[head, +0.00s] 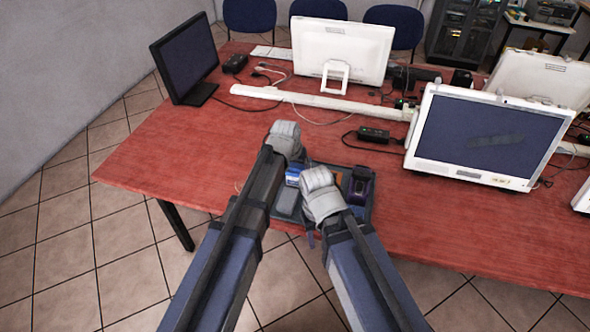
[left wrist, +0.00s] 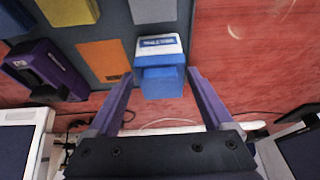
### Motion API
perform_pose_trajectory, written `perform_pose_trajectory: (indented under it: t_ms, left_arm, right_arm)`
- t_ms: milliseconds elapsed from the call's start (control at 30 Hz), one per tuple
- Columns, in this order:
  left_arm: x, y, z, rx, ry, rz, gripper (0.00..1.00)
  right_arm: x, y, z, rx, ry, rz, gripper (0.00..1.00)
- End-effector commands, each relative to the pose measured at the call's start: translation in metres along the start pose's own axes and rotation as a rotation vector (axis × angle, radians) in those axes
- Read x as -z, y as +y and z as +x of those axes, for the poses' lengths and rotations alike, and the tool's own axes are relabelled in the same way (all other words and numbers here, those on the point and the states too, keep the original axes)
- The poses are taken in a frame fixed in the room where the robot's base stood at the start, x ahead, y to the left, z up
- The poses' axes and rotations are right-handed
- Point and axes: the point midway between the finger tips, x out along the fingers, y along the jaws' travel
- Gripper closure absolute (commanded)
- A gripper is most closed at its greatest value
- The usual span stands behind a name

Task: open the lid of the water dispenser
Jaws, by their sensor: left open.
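A small blue-and-white box (left wrist: 160,65) with a printed label is the likeliest water dispenser; I cannot tell for sure. It sits at the edge of a dark board (left wrist: 112,26) and also shows in the head view (head: 293,175). My left gripper (left wrist: 161,77) is open, with one finger on each side of the box's blue part. I cannot tell whether the fingers touch it. The blue part appears closed against the white part. My right gripper (head: 320,190) is over the board; its fingers are hidden behind its wrist.
The board also bears a purple device (left wrist: 45,70), an orange panel (left wrist: 105,60), and blue and yellow blocks. It lies on a red table (head: 460,228). A black monitor (head: 186,62), white monitors (head: 340,48), cables and a power adapter (head: 373,135) stand or lie farther back.

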Motion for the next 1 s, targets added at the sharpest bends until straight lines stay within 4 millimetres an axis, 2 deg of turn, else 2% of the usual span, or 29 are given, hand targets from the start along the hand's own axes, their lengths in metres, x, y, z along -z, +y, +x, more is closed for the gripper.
perform_pose_trajectory:
  t_ms: [100,867,1000]
  left_arm:
    - [0.0001,0.0,-0.0008,0.0,0.0,0.0,0.15]
    - [0.0,0.0,-0.0008,0.0,0.0,0.0,1.0]
    - [0.0,0.0,-0.0008,0.0,0.0,0.0,1.0]
  right_arm:
    - [0.0,0.0001,-0.0008,0.0,0.0,0.0,0.5]
    - [-0.0001,0.0001,-0.0007,0.0,0.0,0.0,0.5]
    - [0.0,0.0001,-0.0007,0.0,0.0,0.0,0.5]
